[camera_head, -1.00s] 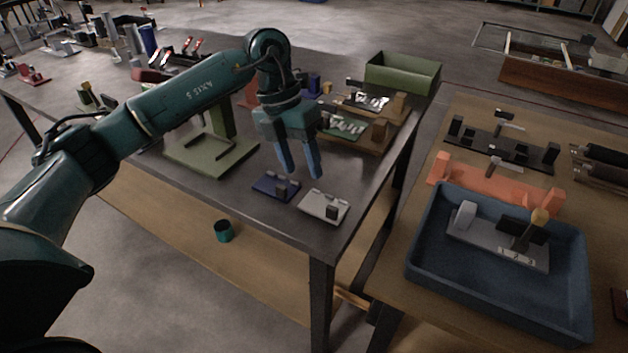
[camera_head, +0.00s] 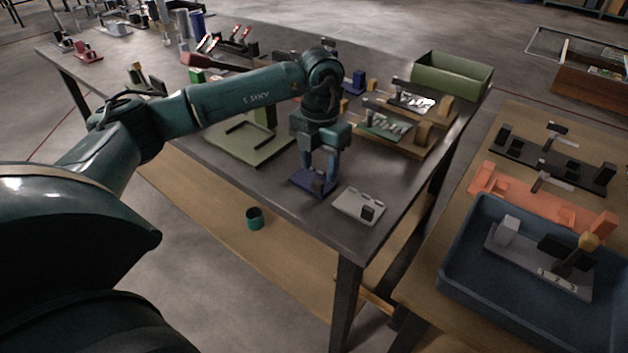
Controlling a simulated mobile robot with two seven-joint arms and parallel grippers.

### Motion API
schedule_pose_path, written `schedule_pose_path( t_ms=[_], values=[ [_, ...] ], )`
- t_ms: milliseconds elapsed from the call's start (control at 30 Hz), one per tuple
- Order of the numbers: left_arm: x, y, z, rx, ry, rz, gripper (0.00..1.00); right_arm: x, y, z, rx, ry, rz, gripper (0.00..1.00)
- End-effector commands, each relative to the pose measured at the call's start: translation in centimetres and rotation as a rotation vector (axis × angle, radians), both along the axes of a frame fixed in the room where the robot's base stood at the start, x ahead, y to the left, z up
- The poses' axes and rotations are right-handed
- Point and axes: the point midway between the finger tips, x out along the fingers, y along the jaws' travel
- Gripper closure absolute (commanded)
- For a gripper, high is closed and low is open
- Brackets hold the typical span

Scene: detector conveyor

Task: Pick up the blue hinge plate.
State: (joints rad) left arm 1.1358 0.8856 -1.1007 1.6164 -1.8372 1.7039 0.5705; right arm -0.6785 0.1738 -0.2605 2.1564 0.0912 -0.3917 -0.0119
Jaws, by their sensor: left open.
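The blue hinge plate (camera_head: 303,180) lies flat on the dark metal table (camera_head: 270,190) near its front edge, with a small dark block on it. My left gripper (camera_head: 318,176) points down right over the plate, its fingers at the small block. The fingers are open, and I cannot tell whether they touch the block. They hide part of the plate. My right gripper is not in view.
A grey-white hinge plate (camera_head: 358,205) lies close to the right of the blue one. A green fixture (camera_head: 236,150) stands behind to the left. Wooden-ended fixtures (camera_head: 395,130) and a green bin (camera_head: 451,75) are at the back right. A blue tray (camera_head: 470,283) sits on the right table.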

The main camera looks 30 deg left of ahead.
Motion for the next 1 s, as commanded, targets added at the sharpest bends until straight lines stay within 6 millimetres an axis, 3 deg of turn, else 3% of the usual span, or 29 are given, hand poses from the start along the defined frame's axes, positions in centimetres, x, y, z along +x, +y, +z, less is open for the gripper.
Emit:
schedule_pose_path(
  t_ms=[200, 467, 1000],
  values=[
    [-0.1, -0.1, -2.8, -0.001, 0.001, 0.000, 0.53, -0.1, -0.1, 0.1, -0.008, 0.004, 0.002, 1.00],
    [-0.1, -0.1, -3.2, 0.000, -0.001, -0.001, 0.53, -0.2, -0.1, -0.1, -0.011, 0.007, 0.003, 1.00],
    [-0.1, -0.1, -3.1, -0.001, -0.001, 0.000, 0.95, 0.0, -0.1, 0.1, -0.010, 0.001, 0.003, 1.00]
  ],
)
